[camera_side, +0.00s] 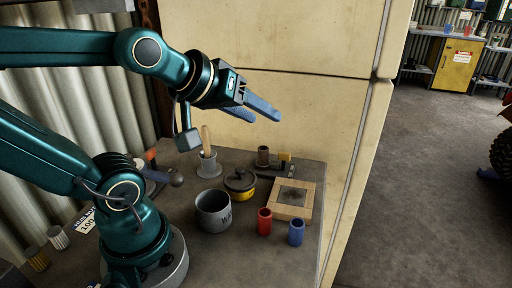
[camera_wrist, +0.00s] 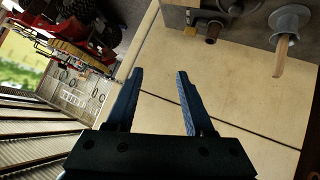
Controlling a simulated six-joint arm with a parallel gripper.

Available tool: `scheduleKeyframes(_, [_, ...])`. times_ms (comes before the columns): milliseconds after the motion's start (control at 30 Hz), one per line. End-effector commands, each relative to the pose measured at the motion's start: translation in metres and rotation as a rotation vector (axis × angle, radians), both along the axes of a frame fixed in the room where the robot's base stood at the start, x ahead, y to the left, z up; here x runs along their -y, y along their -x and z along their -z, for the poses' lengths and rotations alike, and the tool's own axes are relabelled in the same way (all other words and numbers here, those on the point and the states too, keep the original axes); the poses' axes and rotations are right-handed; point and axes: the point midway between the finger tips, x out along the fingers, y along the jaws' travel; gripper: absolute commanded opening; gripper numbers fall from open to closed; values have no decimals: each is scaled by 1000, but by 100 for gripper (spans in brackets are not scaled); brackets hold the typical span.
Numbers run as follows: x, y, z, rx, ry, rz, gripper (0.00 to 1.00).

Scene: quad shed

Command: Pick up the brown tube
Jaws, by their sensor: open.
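The brown tube (camera_side: 263,156) stands upright at the back of the table, beside a small yellow block. In the wrist view the brown tube (camera_wrist: 212,32) shows near the top, beyond the fingertips and to their right. My gripper (camera_side: 262,113) has blue fingers spread apart and empty, raised well above the table and pointing to the right. It also shows in the wrist view (camera_wrist: 160,75) with a clear gap between the fingers. The tube and the gripper are apart.
On the table (camera_side: 181,240) are a grey mug (camera_side: 213,211), a yellow pot with a dark lid (camera_side: 240,184), a grey holder with a wooden handle (camera_side: 208,165), a wooden frame (camera_side: 292,199), a red tube (camera_side: 264,222) and a blue tube (camera_side: 296,232). A cream panel (camera_side: 290,110) stands behind.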

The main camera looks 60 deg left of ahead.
Motion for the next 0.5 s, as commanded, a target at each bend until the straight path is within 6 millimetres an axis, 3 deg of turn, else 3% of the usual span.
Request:
scheduleKeyframes(267, [-71, -30, -57, 334, 124, -349, 53])
scheduleKeyframes(367, [-81, -40, -58, 312, 137, -374, 53])
scheduleKeyframes(500, [-89, -54, -45, 197, 139, -365, 53])
